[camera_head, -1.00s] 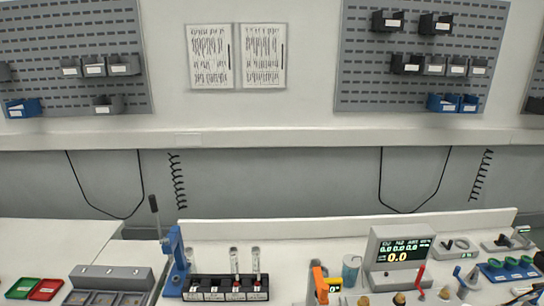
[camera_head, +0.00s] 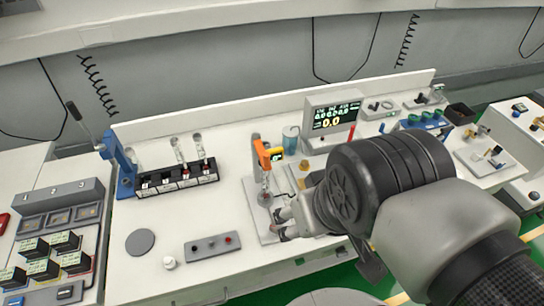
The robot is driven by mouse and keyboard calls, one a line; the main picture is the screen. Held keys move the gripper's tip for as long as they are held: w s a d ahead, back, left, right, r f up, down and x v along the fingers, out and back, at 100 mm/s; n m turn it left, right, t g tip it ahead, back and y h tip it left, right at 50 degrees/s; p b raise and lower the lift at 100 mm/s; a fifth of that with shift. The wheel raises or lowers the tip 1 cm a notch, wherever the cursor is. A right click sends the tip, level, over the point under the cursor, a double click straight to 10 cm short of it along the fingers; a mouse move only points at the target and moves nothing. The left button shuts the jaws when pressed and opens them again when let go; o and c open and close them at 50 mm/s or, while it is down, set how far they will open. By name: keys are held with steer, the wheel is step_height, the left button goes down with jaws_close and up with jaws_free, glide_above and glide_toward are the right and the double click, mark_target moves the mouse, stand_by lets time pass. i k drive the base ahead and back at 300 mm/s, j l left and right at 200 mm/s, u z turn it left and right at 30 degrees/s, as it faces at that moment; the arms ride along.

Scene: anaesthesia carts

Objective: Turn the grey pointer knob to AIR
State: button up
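My gripper (camera_head: 281,224) is low over the front of the white bench, pointing left, at a pale upright plate (camera_head: 255,222). My arm covers much of it, and its finger opening is too small to read. I cannot make out for certain which part is the grey pointer knob, and no AIR mark is legible on a dial. A small dark round part (camera_head: 265,198) sits on the pale plate just above and left of my fingers. An orange-handled device (camera_head: 262,154) stands behind it. A grey display unit (camera_head: 333,114) shows green readings and a yellow 0.0.
A clear blue cup (camera_head: 291,138) stands left of the display. A black rack (camera_head: 177,180) with tubes and a blue lever stand (camera_head: 120,165) are at left. A button box (camera_head: 213,246) and grey disc (camera_head: 140,242) lie in front. My arm hides the right-front bench.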

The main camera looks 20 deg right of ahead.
mark_target(341, 252)
steer(key=z, duration=1.1)
steer(key=k+j+z, duration=0.1)
steer(key=j, duration=0.3)
steer(key=k+j, duration=0.35)
steer(key=j+z, duration=0.05)
